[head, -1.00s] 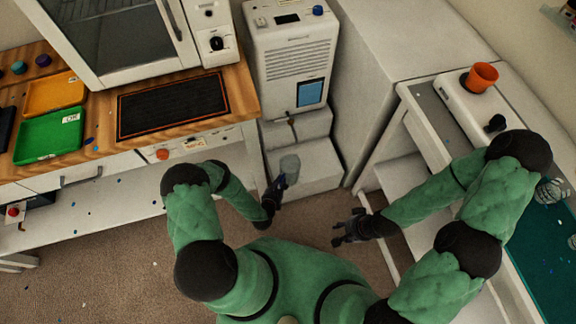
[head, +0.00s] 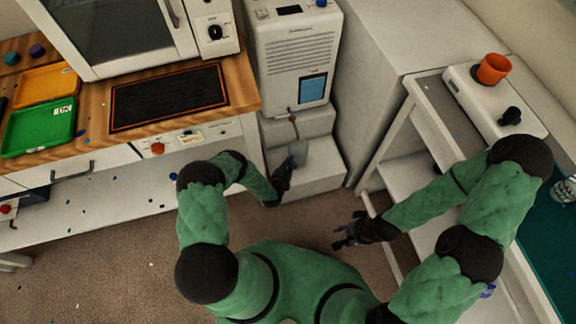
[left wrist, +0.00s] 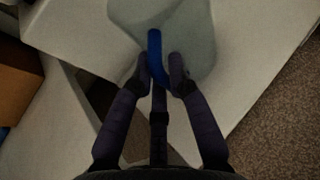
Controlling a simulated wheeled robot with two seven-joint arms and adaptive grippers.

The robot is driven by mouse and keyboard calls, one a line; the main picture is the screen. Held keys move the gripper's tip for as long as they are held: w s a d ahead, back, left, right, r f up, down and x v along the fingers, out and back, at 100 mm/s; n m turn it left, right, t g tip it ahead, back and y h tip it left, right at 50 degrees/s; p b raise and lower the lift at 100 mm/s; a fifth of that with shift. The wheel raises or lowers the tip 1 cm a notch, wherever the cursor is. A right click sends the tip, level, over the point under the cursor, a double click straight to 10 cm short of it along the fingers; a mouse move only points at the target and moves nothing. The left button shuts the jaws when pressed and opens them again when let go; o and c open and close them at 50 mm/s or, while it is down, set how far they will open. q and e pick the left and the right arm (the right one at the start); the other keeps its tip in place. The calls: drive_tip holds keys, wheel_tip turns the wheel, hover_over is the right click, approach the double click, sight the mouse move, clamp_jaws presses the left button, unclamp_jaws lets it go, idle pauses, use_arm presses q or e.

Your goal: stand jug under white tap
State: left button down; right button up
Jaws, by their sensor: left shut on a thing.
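The jug (head: 299,152) is a pale grey, see-through vessel in front of the white machine (head: 291,62), just below its small tap (head: 293,119). I cannot tell whether its base touches the step under it. My left gripper (head: 287,166) is shut on the jug's blue handle (left wrist: 155,48).
A white stepped stand (head: 318,172) is below the machine. A wooden counter (head: 245,88) with a green tray (head: 38,130) and an orange tray (head: 45,84) is at left.

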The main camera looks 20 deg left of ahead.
use_arm(q)
drive_tip(key=shift+r, duration=0.1)
drive_tip(key=c, duration=1.2)
unclamp_jaws()
drive_tip(key=p+v, duration=0.4)
drive_tip(key=v, duration=0.8)
drive_tip(key=shift+p, duration=0.3)
